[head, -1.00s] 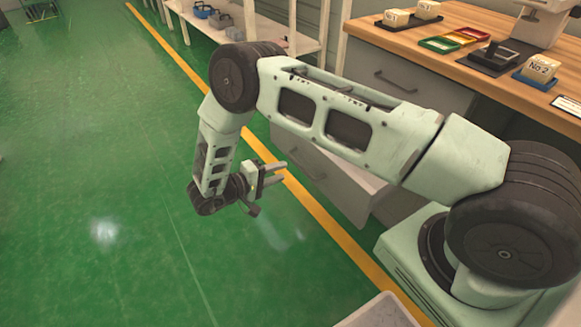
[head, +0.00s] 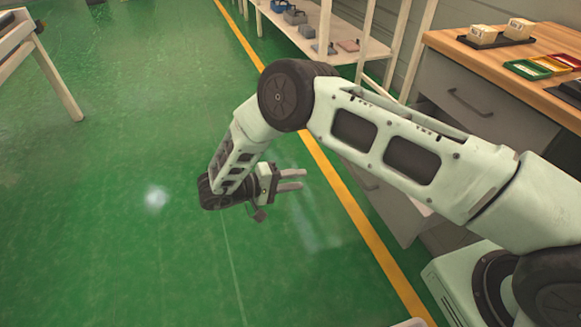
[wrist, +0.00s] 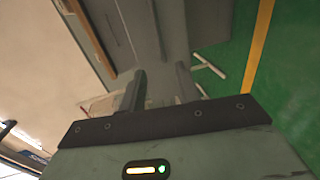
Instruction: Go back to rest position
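My gripper (head: 303,179) hangs over the green floor at the end of my bent arm, with its fingers pointing right in the head view. The two fingers are apart with nothing between them. In the wrist view the gripper (wrist: 160,83) also shows two dark separated fingers, with grey furniture beyond them. The gripper touches nothing that I can see.
A wooden-topped workbench (head: 452,43) with card boxes (head: 483,33) and small coloured trays stands at the right. A shelf (head: 340,38) with toolboxes is at the back. A table-like stand (head: 60,85) shows at upper left. The green floor (head: 120,240) at left is clear.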

